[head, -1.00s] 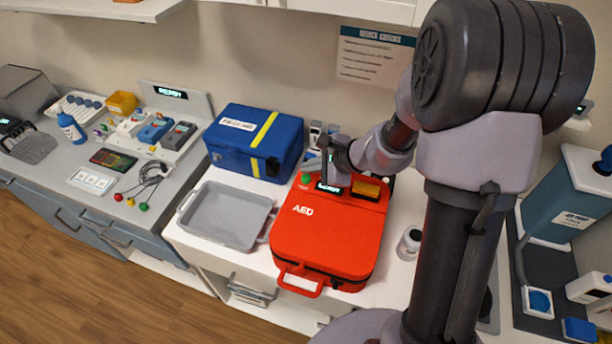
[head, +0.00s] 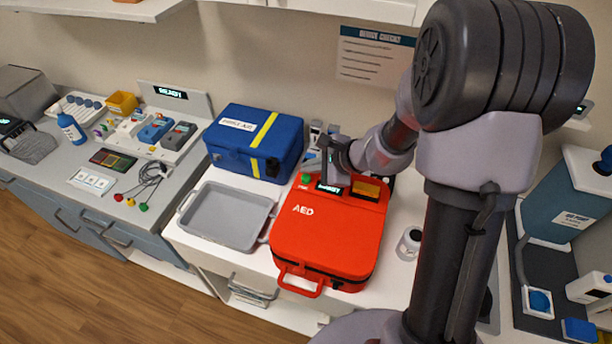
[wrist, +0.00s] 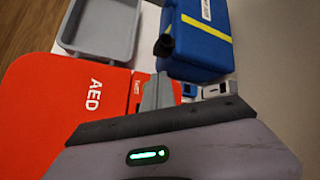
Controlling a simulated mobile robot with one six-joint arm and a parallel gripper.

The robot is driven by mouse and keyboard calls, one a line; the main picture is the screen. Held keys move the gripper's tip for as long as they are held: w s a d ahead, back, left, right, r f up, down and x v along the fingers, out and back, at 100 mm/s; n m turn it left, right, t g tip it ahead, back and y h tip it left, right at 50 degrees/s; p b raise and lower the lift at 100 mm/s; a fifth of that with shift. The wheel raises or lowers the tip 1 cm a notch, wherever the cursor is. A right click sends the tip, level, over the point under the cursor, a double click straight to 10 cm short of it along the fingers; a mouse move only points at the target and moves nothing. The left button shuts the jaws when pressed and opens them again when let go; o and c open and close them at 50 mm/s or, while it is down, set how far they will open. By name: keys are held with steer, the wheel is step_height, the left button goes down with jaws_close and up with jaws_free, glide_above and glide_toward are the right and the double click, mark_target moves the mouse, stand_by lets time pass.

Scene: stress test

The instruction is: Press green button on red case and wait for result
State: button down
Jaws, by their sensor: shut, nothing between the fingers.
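The red case (head: 322,235), marked AED, lies on the white counter, and it fills the left of the wrist view (wrist: 60,110). Its green button (head: 306,179) shows at the back left of its top in the head view, just left of a small lit display (head: 330,189) whose text is too small to read. My gripper (head: 324,148) is shut and empty, above the back edge of the case, beside the button and display. In the wrist view my shut fingers (wrist: 158,92) show next to a small red labelled panel (wrist: 137,90). The button is not visible there; contact cannot be told.
A blue case (head: 255,140) with a yellow stripe stands close behind left. A grey tray (head: 228,216) lies left of the red case. A small white bottle (head: 409,243) stands to its right. A grey counter (head: 60,200) with several devices is further left.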

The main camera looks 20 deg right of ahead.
mark_target(309, 179)
steer(key=shift+f, duration=0.1)
steer(key=shift+f+b, duration=0.35)
steer(key=shift+b, duration=0.3)
steer(key=shift+f+b, duration=0.45)
steer(key=shift+b, duration=0.15)
stand_by(0.6)
steer(key=shift+r, duration=0.15)
steer(key=shift+r+p, duration=0.6)
steer(key=shift+r, duration=0.2)
step_height(309, 179, up, 5)
steer(key=p, duration=0.4)
stand_by(0.5)
